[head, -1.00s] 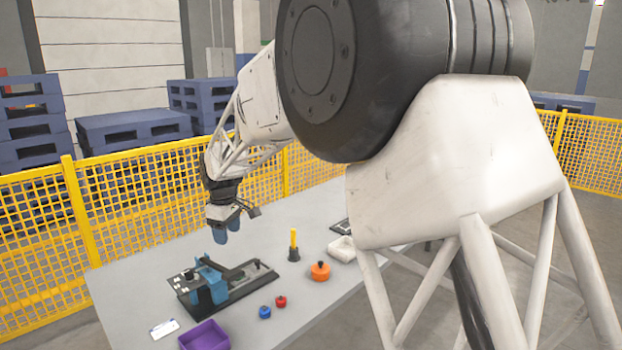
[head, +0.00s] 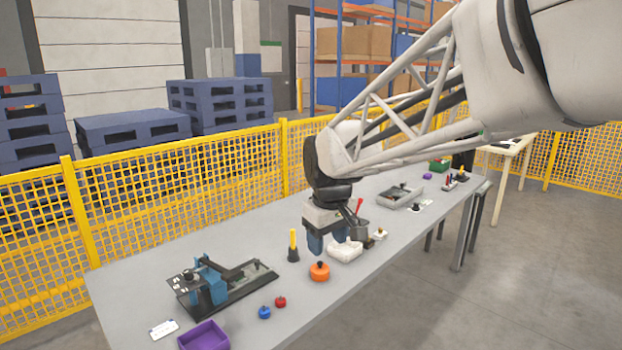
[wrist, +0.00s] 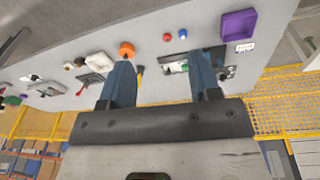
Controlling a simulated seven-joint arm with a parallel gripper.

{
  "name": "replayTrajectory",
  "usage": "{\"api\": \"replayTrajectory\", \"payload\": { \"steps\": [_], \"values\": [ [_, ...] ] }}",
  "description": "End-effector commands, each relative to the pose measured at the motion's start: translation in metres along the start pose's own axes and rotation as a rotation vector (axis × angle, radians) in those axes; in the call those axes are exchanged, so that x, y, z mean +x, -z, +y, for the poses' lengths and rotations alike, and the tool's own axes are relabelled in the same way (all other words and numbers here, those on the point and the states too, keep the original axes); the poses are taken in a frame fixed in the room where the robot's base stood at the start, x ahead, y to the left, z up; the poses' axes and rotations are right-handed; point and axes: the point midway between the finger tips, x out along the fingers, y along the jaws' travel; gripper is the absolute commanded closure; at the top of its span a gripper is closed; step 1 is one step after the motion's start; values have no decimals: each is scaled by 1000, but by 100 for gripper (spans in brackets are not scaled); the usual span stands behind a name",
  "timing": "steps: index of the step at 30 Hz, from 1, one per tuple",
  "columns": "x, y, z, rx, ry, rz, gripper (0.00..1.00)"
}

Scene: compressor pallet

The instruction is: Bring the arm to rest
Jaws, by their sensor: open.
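My gripper (head: 326,243) hangs over the table in the head view, fingers pointing down, near the orange knobbed disc and the white tray. Its two blue fingers also show in the wrist view (wrist: 163,82), spread apart with nothing between them. The gripper is open and empty. In the head view it appears above the table surface; the exact height is hard to tell. My arm reaches in from the upper right of the head view.
The grey table (head: 250,255) carries a black-and-blue fixture (head: 215,285), a purple bin (head: 204,336), red (head: 280,301) and blue (head: 264,312) knobs, an orange disc (head: 319,271), a yellow-handled tool (head: 293,246) and a white tray (head: 345,250). A yellow fence (head: 190,180) runs behind.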

Motion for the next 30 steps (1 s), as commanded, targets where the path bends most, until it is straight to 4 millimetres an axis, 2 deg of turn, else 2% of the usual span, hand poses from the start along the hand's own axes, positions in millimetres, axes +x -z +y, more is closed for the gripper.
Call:
{"api": "replayTrajectory", "payload": {
  "steps": [1,12,24,30],
  "values": [
    [-4,-17,2,31,-4,5,43],
    [-14,-128,1,261,-30,34,43],
    [-3,-240,-19,510,-55,64,43],
    [7,-282,-32,610,-65,79,43]
  ]
}}
